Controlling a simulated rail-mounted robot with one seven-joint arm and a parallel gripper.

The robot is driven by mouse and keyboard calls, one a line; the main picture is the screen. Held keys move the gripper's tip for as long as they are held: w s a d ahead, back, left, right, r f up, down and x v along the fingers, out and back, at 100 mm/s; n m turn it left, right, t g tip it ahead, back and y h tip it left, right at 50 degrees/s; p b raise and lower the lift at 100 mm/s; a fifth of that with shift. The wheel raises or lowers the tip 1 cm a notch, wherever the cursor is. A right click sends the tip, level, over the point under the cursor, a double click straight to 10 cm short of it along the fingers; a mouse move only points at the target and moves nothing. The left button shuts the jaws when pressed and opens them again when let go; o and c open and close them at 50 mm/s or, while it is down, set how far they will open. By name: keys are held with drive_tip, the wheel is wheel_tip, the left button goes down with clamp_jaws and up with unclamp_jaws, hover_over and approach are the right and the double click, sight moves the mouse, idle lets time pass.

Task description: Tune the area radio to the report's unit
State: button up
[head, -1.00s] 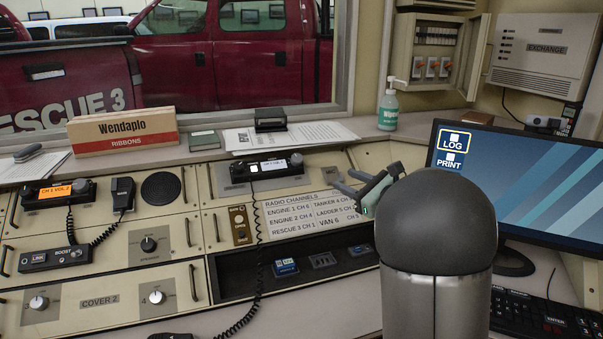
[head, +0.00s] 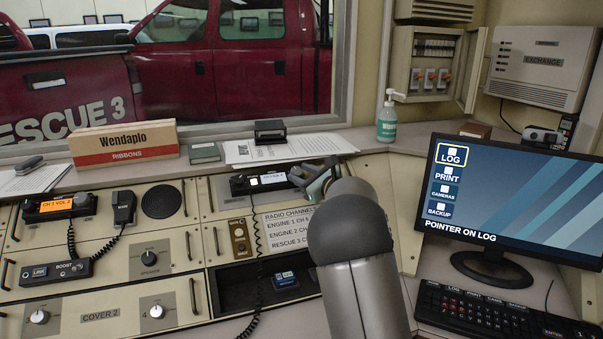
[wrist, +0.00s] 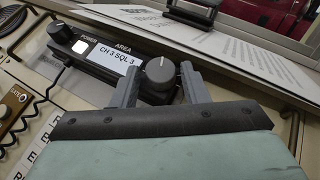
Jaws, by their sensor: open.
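The area radio (head: 262,182) is a dark unit on the sloped console. In the wrist view its white display (wrist: 112,57) reads CH 3 SQL 3, beside a lit POWER button (wrist: 80,47). Its right knob (wrist: 160,72) has a pale pointer mark. My gripper (wrist: 158,78) is open, with one finger on each side of this knob; I cannot tell whether they touch it. In the head view my gripper (head: 314,174) is at the radio's right end. The RADIO CHANNELS card (head: 280,233) is partly hidden by my arm. Papers (head: 285,149) lie behind, their text unreadable.
Another radio (head: 60,206) with an orange display stands left, with a handset (head: 123,207) beside it. A coiled cord (head: 258,250) hangs below the area radio. A monitor (head: 505,195) and keyboard (head: 490,315) are at right; a sanitizer bottle (head: 387,120) stands behind.

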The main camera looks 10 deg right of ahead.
drive_tip(key=shift+w+a, duration=0.15)
drive_tip(key=shift+w, duration=0.05)
drive_tip(key=c, duration=0.7)
drive_tip(key=shift+f+b, duration=0.15)
drive_tip(key=shift+b, duration=0.3)
